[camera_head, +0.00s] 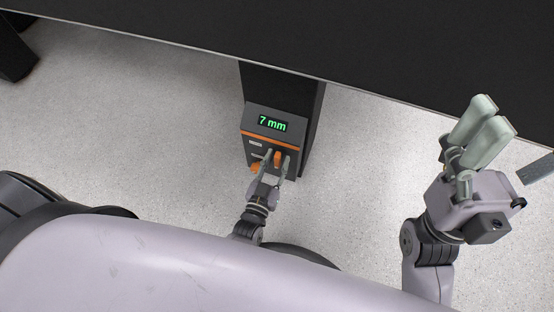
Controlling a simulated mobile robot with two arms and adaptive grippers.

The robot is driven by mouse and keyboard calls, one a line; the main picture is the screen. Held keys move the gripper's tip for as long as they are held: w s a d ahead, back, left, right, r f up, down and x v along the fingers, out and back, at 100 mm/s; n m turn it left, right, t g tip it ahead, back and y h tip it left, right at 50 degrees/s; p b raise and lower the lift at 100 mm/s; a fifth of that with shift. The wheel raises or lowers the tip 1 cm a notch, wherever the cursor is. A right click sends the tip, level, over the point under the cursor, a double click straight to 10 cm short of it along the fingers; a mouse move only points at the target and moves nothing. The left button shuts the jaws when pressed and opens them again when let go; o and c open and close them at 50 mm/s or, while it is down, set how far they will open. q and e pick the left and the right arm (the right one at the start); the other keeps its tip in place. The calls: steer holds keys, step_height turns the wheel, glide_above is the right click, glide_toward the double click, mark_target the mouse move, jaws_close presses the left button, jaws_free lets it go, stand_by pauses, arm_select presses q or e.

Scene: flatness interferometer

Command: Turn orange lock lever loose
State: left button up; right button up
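A dark control box (286,126) is mounted on the black leg under the table, with a green "7 mm" readout (272,123) and an orange stripe. An orange lever (277,158) is on its lower front. My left gripper (277,160) is at the front of the box, its fingers spread apart on either side of the orange lever. I cannot tell whether they touch it. Another orange part (255,168) shows left of the fingers, partly hidden. My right gripper (492,115) is raised at the right, away from the box, and appears empty; its fingers are side by side.
The black tabletop (330,35) spans the top of the view, its front edge above the box. The table leg (310,125) stands behind the box.

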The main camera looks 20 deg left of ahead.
arm_select(q)
steer(key=s, duration=0.7)
steer(key=shift+a, duration=0.15)
stand_by(0.3)
